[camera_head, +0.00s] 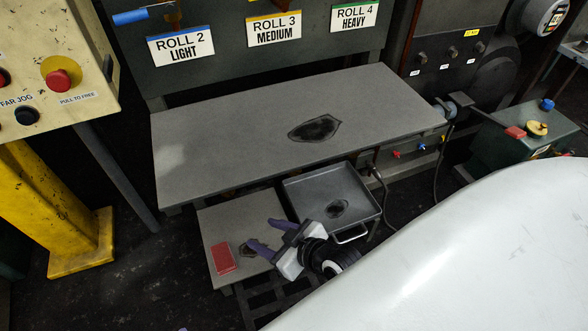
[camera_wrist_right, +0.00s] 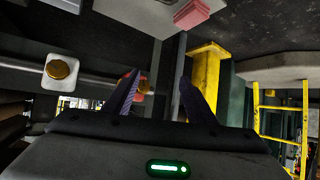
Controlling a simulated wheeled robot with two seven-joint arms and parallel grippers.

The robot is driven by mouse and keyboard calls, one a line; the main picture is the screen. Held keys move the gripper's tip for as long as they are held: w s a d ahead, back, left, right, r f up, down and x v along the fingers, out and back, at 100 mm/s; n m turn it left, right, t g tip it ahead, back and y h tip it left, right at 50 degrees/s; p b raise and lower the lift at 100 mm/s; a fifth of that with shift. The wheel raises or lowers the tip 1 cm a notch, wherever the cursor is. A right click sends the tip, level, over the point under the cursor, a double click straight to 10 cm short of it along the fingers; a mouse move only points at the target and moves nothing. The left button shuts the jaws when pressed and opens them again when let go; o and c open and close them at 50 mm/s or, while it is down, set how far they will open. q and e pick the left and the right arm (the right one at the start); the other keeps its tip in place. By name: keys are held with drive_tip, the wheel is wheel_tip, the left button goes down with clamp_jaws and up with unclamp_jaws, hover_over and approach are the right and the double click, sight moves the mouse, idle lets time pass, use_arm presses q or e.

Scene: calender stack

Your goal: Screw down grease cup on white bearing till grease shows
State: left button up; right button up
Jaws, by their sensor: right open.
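A white block with a round brass-coloured cap shows at the left of the right wrist view; it looks like the white bearing (camera_wrist_right: 48,84) with its grease cup (camera_wrist_right: 61,68). I cannot make them out in the head view. My right gripper (camera_head: 262,236) is open and empty, above the low grey side table in the head view. In the right wrist view its two dark purple fingers (camera_wrist_right: 160,88) stand apart, with the white block off to their left. A red part shows partly hidden behind the left finger. No grease is clearly visible on the bearing.
A red block (camera_head: 223,258) lies on the low side table (camera_head: 217,219). Beside it is a grey tray (camera_head: 296,187) with a dark stain. A long grey bench (camera_head: 220,137) stands behind. A yellow post (camera_head: 45,205) is at left; a large white surface (camera_head: 470,250) fills the lower right.

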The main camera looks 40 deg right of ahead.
drive_tip(key=w+d+m+t+h, duration=0.1)
drive_tip(key=w+d+t+h, duration=0.15)
drive_tip(key=d, duration=0.25)
drive_tip(key=w+d+f+m+t+h, duration=0.1)
drive_tip(key=d+t+h, duration=0.15)
drive_tip(key=d, duration=0.25)
drive_tip(key=w+d+m+t+h, duration=0.1)
drive_tip(key=d+h, duration=0.2)
drive_tip(key=d, duration=0.2)
drive_tip(key=b+x, duration=0.3)
drive_tip(key=x, duration=0.6)
drive_tip(key=shift+w+d+f+b, duration=0.1)
drive_tip(key=shift+d+f+b, duration=0.1)
drive_tip(key=shift+b, duration=0.2)
use_arm(q)
drive_tip(key=shift+w+d+m+h, duration=0.15)
drive_tip(key=shift+w+d+h, duration=0.1)
drive_tip(key=shift+d, duration=0.35)
drive_tip(key=shift+w+d+m+h, duration=0.15)
drive_tip(key=shift+d+h, duration=0.1)
drive_tip(key=shift+d, duration=0.3)
use_arm(e)
drive_tip(key=shift+w+r, duration=0.1)
drive_tip(key=shift+w, duration=0.25)
drive_tip(key=shift+c, duration=0.4)
drive_tip(key=c, duration=1)
drive_tip(key=shift+o, duration=0.2)
drive_tip(key=shift+m, duration=0.3)
use_arm(q)
drive_tip(key=shift+f, duration=0.1)
